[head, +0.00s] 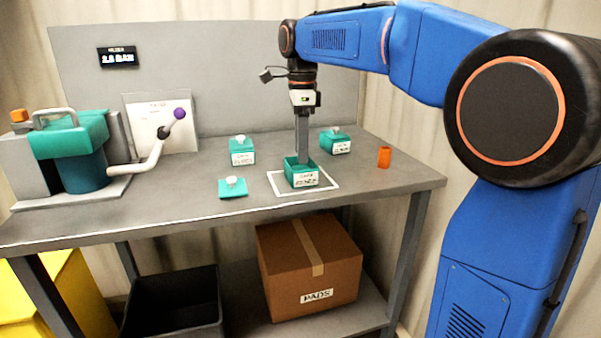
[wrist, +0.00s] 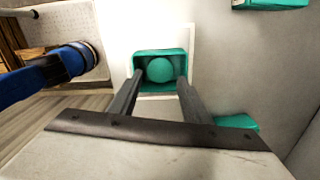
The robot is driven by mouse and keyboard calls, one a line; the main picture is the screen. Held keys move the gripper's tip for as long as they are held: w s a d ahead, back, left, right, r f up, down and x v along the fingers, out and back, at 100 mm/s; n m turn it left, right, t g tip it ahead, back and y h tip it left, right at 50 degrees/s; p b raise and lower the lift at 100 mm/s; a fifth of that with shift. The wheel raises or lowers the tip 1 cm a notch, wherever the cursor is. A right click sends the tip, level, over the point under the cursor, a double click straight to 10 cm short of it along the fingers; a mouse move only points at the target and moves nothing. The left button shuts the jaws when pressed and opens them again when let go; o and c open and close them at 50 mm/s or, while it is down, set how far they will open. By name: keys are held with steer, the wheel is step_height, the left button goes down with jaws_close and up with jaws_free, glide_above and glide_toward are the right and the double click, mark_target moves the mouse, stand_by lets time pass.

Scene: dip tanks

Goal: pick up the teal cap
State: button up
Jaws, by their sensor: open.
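The teal cap (wrist: 160,69) shows as a round teal shape inside an open teal tank (wrist: 174,52) in the wrist view. In the head view this tank (head: 304,181) stands inside a white square outline, and its front wall hides the cap. My gripper (head: 303,161) points straight down over the tank, its fingertips at or just inside the rim. In the wrist view my gripper (wrist: 159,79) is open, a finger toward each side of the cap with nothing held between them. I cannot tell how deep the fingertips are.
A flat teal lid (head: 232,191) with a white knob lies left of the tank. Two lidded teal tanks stand behind, left (head: 242,157) and right (head: 335,146). An orange cylinder (head: 384,157) stands at right. A teal machine with a lever (head: 147,161) occupies the table's left end.

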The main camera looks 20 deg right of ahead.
mark_target(301, 168)
steer(key=shift+f, duration=2.7)
steer(key=c, duration=0.7)
